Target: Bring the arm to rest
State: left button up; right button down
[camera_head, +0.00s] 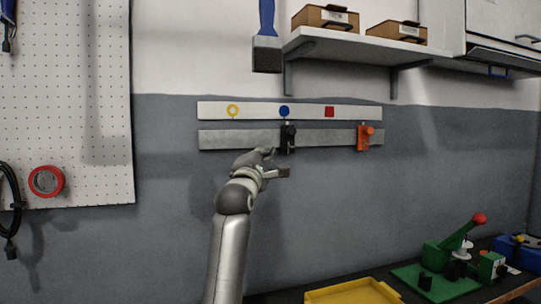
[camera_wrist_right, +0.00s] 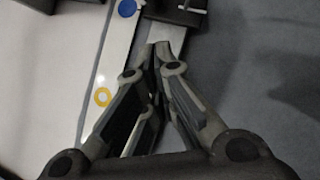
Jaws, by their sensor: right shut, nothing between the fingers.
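My right arm (camera_head: 230,245) reaches up from the bottom of the head view. My right gripper (camera_head: 268,156) is in front of the wall, just below and left of a black clip (camera_head: 288,138) on the grey rail (camera_head: 230,139). In the right wrist view the gripper (camera_wrist_right: 158,50) is shut, with its fingertips together and nothing visible between them. The fingertips overlap the rail in that view; I cannot tell whether they touch it. An orange clip (camera_head: 364,137) hangs farther right on the rail. My left gripper is not in view.
A white strip (camera_head: 258,110) with yellow, blue and red marks runs above the rail. A shelf (camera_head: 350,45) with boxes juts out above. A yellow tray (camera_head: 353,292) and a green fixture (camera_head: 440,275) stand on the bench below. The wall right of the arm is clear.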

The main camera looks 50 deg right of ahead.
jog(key=b+v, duration=0.1)
jog(key=v, duration=0.4)
jog(key=shift+s+f, duration=0.1)
jog(key=shift+s, duration=0.1)
jog(key=shift+s, duration=0.1)
